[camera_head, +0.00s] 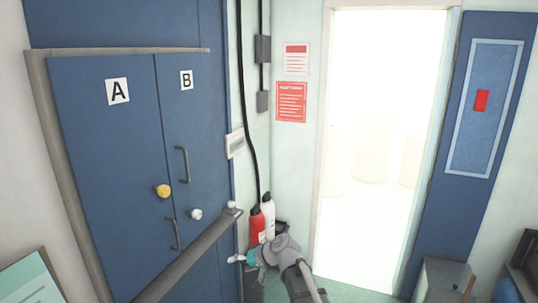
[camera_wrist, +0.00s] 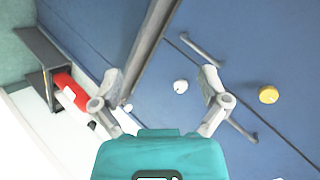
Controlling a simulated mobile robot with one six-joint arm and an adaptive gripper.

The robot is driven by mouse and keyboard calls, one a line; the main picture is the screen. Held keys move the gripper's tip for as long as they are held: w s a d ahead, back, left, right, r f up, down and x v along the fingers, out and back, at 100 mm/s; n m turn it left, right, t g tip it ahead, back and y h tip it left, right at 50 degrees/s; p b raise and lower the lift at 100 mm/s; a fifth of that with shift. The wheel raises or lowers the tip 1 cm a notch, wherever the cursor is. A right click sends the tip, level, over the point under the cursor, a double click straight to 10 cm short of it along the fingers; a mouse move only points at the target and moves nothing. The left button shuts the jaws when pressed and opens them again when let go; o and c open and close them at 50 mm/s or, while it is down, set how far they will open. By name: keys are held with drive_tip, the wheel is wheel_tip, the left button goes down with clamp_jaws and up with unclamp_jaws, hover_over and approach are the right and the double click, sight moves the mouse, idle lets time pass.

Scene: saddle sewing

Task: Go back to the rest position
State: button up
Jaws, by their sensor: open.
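My gripper (camera_head: 238,258) is low in the middle of the head view, in front of the blue cabinet's right edge and left of the extinguishers. In the wrist view my gripper (camera_wrist: 160,84) shows two grey fingers spread wide with nothing between them. Behind them are the blue doors, a white knob (camera_wrist: 181,86) and a yellow knob (camera_wrist: 268,94). The fingers look apart from both knobs. The gripper's teal body fills the bottom of that view. No rest position is marked in either view.
Blue doors A (camera_head: 105,150) and B (camera_head: 187,130) are closed at the left. A grey bar (camera_head: 195,250) slants across them. A red extinguisher (camera_head: 257,228) and a white one (camera_head: 268,215) stand close to my arm. A bright doorway (camera_head: 380,150) opens at the right.

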drive_tip(key=s+d+f+g+h+b, duration=0.1)
drive_tip(key=s+d+f+h+b, duration=0.2)
drive_tip(key=d, duration=0.6)
drive_tip(key=s+d+f+m+g+h+b, duration=0.1)
drive_tip(key=s+d+f+h+b, duration=0.2)
drive_tip(key=s+d+f, duration=0.5)
drive_tip(key=s+d+f+g+h+b, duration=0.1)
drive_tip(key=s+d+f+h+b, duration=0.2)
drive_tip(key=d+f, duration=0.4)
drive_tip(key=s+d+h, duration=0.1)
drive_tip(key=s+d, duration=0.1)
drive_tip(key=shift+s+d+f+m+g+b, duration=0.25)
drive_tip(key=shift+s+d+m+g+b, duration=0.05)
drive_tip(key=shift+s+d+m, duration=0.1)
drive_tip(key=shift+a, duration=0.1)
drive_tip(key=c, duration=0.5)
drive_tip(key=shift+a, duration=0.1)
